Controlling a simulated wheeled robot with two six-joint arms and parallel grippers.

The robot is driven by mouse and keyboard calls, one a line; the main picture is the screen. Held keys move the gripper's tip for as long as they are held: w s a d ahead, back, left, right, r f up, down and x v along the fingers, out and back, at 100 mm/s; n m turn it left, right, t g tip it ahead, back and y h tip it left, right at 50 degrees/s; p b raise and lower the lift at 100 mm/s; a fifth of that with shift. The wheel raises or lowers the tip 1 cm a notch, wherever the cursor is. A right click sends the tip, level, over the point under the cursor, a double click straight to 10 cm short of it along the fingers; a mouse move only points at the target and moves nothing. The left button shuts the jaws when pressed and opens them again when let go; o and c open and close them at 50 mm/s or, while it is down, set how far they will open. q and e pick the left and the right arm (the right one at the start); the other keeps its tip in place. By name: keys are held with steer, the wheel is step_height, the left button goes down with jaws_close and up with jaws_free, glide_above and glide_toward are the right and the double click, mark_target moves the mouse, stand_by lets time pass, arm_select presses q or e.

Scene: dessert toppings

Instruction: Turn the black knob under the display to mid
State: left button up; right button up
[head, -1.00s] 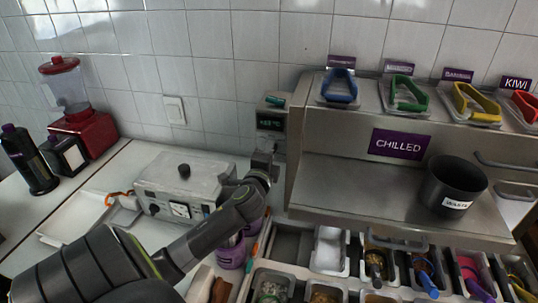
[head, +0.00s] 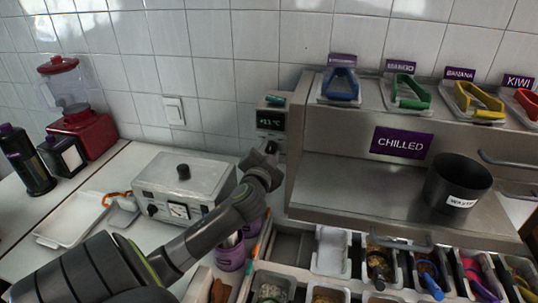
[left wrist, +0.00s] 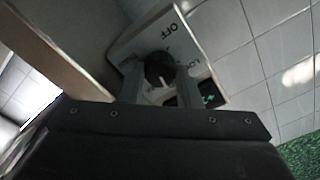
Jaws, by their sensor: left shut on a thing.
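The black knob (left wrist: 159,68) sits on a pale control panel (left wrist: 140,47) in the left wrist view, with "OFF" and other small markings around it. Its white pointer line points down in that picture, away from "OFF". The display (head: 271,120), with green digits, is above the knob on the wall unit; it also shows in the left wrist view (left wrist: 210,96). My left gripper (head: 270,150) is shut on the knob, a finger on each side. In the head view the gripper mostly hides the knob. My right gripper is not in view.
A stainless cabinet with a "CHILLED" sign (head: 403,143) stands close right of the gripper. Topping bins and a purple-labelled cup (head: 230,256) lie below. A waste pot (head: 456,182) stands on the shelf.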

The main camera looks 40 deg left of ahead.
arm_select(q)
steer(key=shift+f+n, duration=0.1)
steer(key=shift+n, duration=0.8)
steer(key=o, duration=1)
steer(key=shift+c, duration=0.2)
steer(key=shift+s, duration=0.1)
steer(key=shift+s+d, duration=0.2)
steer(key=shift+s, duration=0.1)
steer(key=v, duration=1.6)
steer(key=shift+s+p, duration=0.3)
steer(key=shift+p, duration=0.1)
steer(key=shift+d, duration=0.1)
